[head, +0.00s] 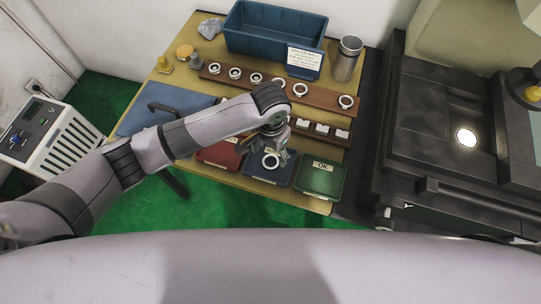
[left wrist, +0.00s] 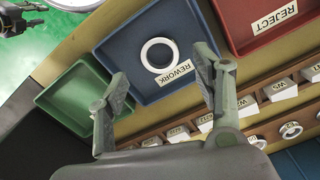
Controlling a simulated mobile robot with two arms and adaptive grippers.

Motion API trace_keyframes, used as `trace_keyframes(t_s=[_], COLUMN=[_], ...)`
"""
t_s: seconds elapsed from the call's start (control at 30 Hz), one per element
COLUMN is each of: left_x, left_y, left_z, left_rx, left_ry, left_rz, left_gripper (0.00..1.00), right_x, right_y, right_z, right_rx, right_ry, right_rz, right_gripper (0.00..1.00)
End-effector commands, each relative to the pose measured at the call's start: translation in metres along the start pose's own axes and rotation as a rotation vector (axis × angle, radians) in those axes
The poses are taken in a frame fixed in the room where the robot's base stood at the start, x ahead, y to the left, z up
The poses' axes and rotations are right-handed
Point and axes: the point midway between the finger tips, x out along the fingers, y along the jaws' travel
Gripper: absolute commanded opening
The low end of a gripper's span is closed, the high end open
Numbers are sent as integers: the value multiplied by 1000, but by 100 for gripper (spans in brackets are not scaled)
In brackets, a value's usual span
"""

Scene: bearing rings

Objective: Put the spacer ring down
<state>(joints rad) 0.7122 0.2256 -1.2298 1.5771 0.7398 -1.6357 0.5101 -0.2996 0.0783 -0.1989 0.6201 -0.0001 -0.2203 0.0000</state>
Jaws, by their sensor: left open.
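A white spacer ring (left wrist: 159,55) lies flat in the blue REWORK tray (left wrist: 128,60), beside the tray's label. In the head view the ring (head: 271,161) shows in the same tray (head: 283,180), just below my left gripper (head: 274,151). My left gripper is open, its two fingers (left wrist: 165,70) apart in the left wrist view. The ring shows beyond and between the fingertips and nothing is held. A dark gripper-like part of mine (left wrist: 20,17), seemingly the right gripper, shows at the top left corner of the left wrist view; its jaws are unclear.
A red REJECT tray (head: 218,155) and a green OK tray (head: 321,178) flank the blue one. Behind them a brown rack (head: 320,96) carries several rings. A blue bin (head: 273,28), a sign (head: 304,61) and a metal cup (head: 347,60) stand at the back.

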Motion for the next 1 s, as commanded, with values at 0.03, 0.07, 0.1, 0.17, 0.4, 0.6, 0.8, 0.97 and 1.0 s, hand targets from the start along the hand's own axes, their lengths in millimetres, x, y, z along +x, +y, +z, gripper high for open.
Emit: trace_keyframes(t_s=[0.03,0.07,0.1,0.17,0.4,0.6,0.8,0.97,1.0], left_x=[-13,-19,-28,-40,-70,-76,-75,-75,-75], left_y=[0,0,0,0,0,0,0,0,0], left_z=[-1,-1,-1,-1,0,0,0,0,0], left_rx=[1,2,2,2,1,0,0,0,0], left_ry=[5,4,5,3,1,0,0,-1,0], left_rz=[1,-1,-1,0,0,0,0,0,0], left_gripper=[60,60,60,60,60,60,60,60,60], right_x=[0,0,0,0,1,1,1,1,1], right_y=[-1,-1,-1,-1,-1,-1,-1,0,0], right_z=[0,0,0,0,0,0,0,0,0], right_rx=[0,0,0,0,-1,-1,-1,-2,-2], right_ry=[0,0,0,0,0,0,0,0,0], right_rz=[-1,-1,-1,-1,-1,-1,-1,0,0], right_gripper=[31,31,31,31,31,31,31,31,31])
